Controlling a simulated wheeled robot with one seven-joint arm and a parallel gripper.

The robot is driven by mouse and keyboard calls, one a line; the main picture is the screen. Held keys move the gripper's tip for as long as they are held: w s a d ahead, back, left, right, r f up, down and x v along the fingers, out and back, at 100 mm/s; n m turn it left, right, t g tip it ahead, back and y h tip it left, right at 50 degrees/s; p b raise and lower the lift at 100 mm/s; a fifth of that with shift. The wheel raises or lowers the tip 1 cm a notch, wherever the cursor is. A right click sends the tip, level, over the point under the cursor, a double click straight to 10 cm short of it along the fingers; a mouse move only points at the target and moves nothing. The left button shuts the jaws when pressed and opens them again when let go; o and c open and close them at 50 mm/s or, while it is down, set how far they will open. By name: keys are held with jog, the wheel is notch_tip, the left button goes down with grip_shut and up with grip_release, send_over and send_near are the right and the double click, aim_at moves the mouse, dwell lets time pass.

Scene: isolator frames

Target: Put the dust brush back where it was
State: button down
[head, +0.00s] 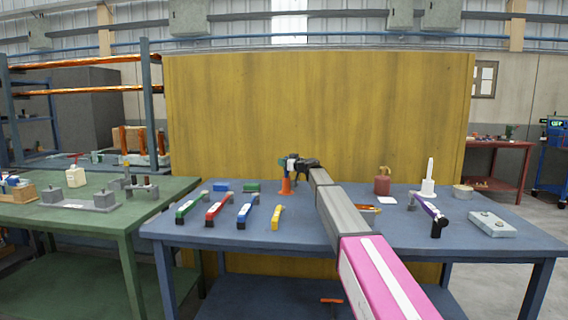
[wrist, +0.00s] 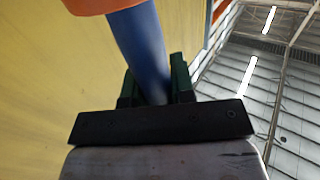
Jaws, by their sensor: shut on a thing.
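My gripper (head: 292,163) is over the back of the blue table (head: 330,243), left of its middle. In the wrist view its dark green fingers (wrist: 154,85) are shut on the blue handle of a tool, which I take to be the dust brush (wrist: 143,45). An orange part shows at the far end of the handle, cut off by the top edge. In the head view the orange part (head: 286,187) points down below the gripper. I cannot tell whether it touches the table. Bristles are not clearly visible.
Green (head: 188,206), red (head: 217,209), blue (head: 246,211) and yellow (head: 277,215) tools lie in a row at front left. A red bottle (head: 382,182), white bottle (head: 428,180), purple tool (head: 430,211) and grey box (head: 491,224) are right of my arm. A yellow panel (head: 320,100) stands behind.

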jog(key=c, duration=1)
grip_release()
jog(key=v, duration=1.2)
jog(key=shift+r, duration=0.1)
